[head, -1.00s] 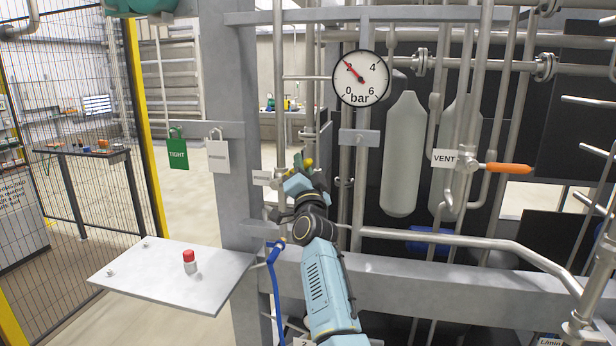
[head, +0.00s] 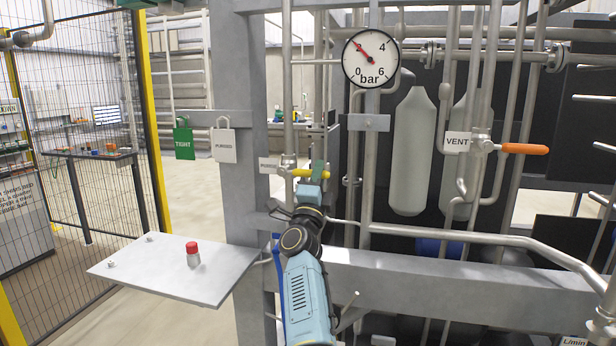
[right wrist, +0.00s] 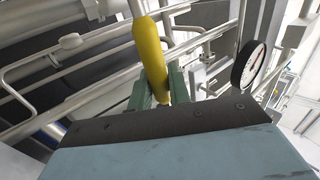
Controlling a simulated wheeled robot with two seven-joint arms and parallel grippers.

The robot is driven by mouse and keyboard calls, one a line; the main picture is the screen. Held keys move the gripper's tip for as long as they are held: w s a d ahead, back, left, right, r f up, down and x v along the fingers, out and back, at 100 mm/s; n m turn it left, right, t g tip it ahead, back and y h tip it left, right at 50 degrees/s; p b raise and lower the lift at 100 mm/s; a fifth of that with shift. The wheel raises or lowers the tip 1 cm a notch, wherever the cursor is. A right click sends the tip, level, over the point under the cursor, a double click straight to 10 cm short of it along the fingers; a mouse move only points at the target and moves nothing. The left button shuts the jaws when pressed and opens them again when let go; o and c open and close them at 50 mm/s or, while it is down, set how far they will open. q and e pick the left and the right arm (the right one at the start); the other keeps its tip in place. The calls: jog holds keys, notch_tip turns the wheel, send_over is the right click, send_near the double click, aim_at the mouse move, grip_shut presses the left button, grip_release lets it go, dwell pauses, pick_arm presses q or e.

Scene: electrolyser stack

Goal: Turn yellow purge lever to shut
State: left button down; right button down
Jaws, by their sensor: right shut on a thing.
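The yellow purge lever (head: 300,173) is on a thin upright pipe left of the gauge and lies about level, its handle pointing right. My right gripper (head: 318,169) is at the handle's right end, coming from below. In the right wrist view the yellow handle (right wrist: 149,50) passes between the green fingers of my right gripper (right wrist: 158,90), which are shut on it. A small tag (head: 269,165) is left of the lever; its writing is too small to read. My left gripper is out of view.
A pressure gauge (head: 371,59) reads about 2 bar. An orange vent lever (head: 525,149) points right. A green TIGHT tag (head: 184,142) and a white tag (head: 224,145) hang on the frame. A shelf (head: 150,272) holds a red-capped item (head: 192,253). Pipes surround my arm.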

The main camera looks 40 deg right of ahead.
jog(key=shift+f, duration=0.1)
dwell(0.3)
jog(key=c, duration=1.4)
grip_release()
jog(key=shift+o, duration=0.2)
jog(key=v, duration=1.3)
jog(key=shift+a+b, duration=0.2)
jog(key=shift+b, duration=0.2)
jog(key=shift+f, duration=0.1)
